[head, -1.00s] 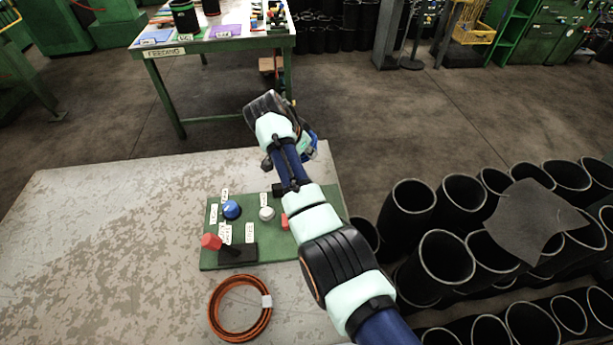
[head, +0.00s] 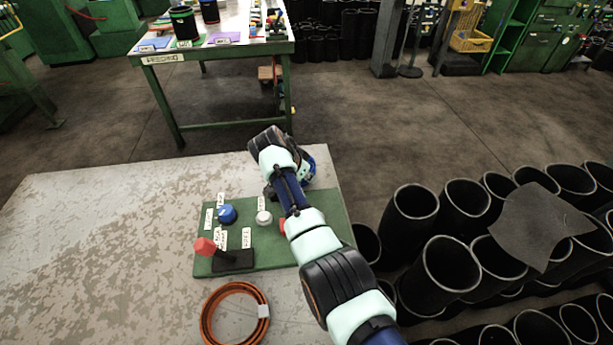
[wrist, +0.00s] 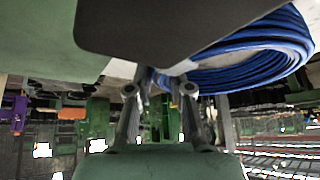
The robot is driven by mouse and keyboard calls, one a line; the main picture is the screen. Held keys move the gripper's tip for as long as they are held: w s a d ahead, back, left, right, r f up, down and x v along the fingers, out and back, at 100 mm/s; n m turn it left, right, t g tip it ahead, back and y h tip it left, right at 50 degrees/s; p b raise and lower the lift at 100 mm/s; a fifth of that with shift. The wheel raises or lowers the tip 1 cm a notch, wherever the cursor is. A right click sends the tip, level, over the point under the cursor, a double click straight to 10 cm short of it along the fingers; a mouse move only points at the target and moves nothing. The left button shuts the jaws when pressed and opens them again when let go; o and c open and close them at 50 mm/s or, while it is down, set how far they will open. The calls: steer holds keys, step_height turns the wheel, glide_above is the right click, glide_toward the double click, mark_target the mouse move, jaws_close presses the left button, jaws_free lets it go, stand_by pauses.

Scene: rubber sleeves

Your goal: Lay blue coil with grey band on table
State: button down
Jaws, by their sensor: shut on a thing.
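The blue coil (wrist: 258,45) fills the upper right of the wrist view. My gripper (wrist: 163,78) is shut on it at its near left edge. A light band-like patch (wrist: 183,68) shows at the fingertips; whether it is the grey band I cannot tell. In the head view my arm's end is over the far right part of the table (head: 100,240), beyond the green control board. The fingers are hidden there, and I cannot tell the coil from my arm's blue parts.
An orange coil with a white band (head: 234,312) lies at the table's front. The green board (head: 275,252) carries a blue knob (head: 227,214), a white button (head: 264,218) and a red-topped lever (head: 206,247). Black sleeves (head: 450,265) stand to the right. The table's left is clear.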

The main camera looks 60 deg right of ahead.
steer(key=c, duration=1.1)
jaws_free()
steer(key=shift+o, duration=0.2)
steer(key=p+v, duration=0.4)
steer(key=v, duration=0.8)
steer(key=shift+p, duration=0.35)
